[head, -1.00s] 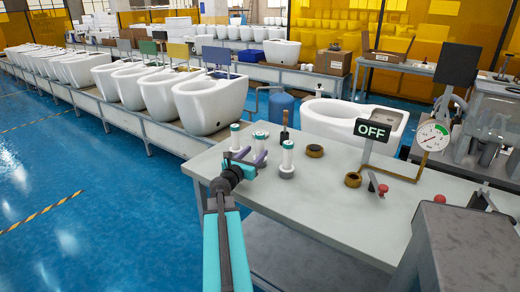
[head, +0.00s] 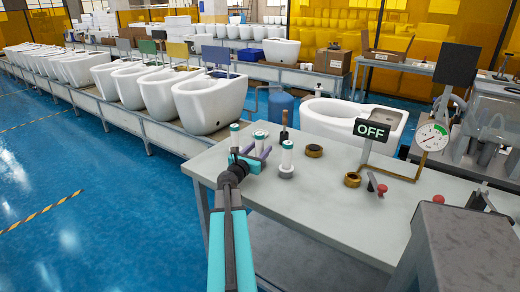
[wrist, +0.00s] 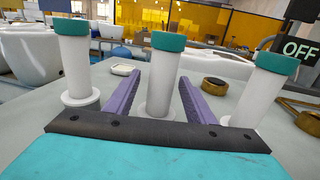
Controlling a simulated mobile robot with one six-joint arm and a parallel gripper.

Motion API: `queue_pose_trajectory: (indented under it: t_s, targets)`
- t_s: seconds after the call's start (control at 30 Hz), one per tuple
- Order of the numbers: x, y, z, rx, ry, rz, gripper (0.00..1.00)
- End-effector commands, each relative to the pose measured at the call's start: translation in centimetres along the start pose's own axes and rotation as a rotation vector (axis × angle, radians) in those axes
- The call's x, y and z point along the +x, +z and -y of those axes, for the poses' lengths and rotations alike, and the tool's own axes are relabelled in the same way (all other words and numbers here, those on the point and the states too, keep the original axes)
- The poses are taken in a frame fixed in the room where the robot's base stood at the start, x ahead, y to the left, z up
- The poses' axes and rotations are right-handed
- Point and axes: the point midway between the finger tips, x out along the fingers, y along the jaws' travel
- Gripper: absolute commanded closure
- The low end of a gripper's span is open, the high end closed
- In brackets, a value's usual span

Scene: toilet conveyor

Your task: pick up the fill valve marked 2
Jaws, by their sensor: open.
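Three fill valves, white tubes with teal caps, stand upright on the grey bench (head: 330,215). They are the left valve (head: 235,143), the middle valve (head: 259,146) and the right valve (head: 287,160). I can read no number on any of them. My gripper (head: 251,155) is open and low over the bench. In the wrist view, its two purple fingers (wrist: 160,76) lie on either side of the middle valve (wrist: 160,95), with a visible gap on each side. The left valve (wrist: 73,62) and right valve (wrist: 262,92) stand outside the fingers.
Brass rings (head: 314,151) lie to the right on the bench, near an OFF sign (head: 372,131) and a gauge (head: 432,137). A dark upright tool (head: 284,122) stands behind the right valve. A white toilet bowl (head: 335,120) stands behind the bench.

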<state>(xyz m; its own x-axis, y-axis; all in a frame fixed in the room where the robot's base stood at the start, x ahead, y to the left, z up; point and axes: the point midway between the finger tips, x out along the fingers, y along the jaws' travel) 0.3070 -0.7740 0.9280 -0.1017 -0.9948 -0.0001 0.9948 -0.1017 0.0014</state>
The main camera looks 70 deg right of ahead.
Motion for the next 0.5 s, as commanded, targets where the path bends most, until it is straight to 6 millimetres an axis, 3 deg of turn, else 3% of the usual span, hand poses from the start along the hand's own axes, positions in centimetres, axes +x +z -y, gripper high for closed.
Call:
queue_pose_trajectory:
  t_s: [0.2, 0.5]
  targets:
    - [2.5, 0.0, 0.1, -0.002, 0.0, 0.0, 0.5]
    - [3.6, -0.1, 0.1, -0.001, 0.002, 0.0, 0.5]
